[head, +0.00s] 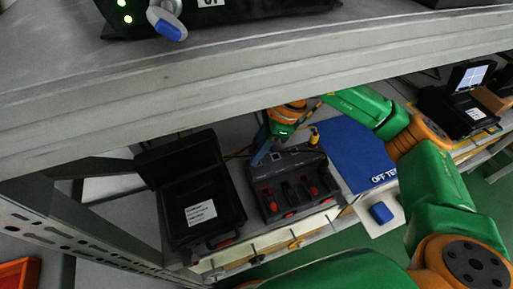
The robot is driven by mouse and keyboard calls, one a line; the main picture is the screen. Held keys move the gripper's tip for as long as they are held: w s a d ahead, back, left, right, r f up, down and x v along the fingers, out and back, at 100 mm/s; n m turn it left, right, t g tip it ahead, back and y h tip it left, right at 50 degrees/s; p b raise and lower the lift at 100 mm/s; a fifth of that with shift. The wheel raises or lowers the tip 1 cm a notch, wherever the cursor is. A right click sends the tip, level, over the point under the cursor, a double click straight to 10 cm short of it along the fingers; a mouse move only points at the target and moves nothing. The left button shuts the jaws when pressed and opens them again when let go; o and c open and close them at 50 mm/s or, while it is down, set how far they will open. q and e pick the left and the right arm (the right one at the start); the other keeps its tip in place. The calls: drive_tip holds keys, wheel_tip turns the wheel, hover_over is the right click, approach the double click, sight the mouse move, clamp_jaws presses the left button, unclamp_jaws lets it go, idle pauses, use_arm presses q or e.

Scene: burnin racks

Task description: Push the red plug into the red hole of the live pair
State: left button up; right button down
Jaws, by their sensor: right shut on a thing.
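My right gripper (263,153) reaches in under the shelf and points down at the back left edge of a black socket unit (262,190). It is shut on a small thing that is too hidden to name. The unit has dark wells with several red parts along its front. I cannot tell which red spot is the red hole of the live pair. The red plug cannot be made out clearly. A small yellow and black piece (315,135) stands behind the unit, right of the gripper. My left gripper is out of view.
An open black case (201,213) with a white label stands left of the unit. The grey upper shelf edge (230,75) hangs above. Another open case (468,102) stands far right.

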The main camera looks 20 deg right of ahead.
drive_tip(key=shift+f+b, duration=0.8)
drive_tip(key=shift+b, duration=0.1)
idle(0.6)
drive_tip(key=shift+c, duration=1.2)
unclamp_jaws()
drive_tip(key=shift+r, duration=0.1)
drive_tip(key=shift+r+p, duration=2.15)
drive_tip(key=shift+r, duration=0.65)
drive_tip(key=shift+f, duration=0.1)
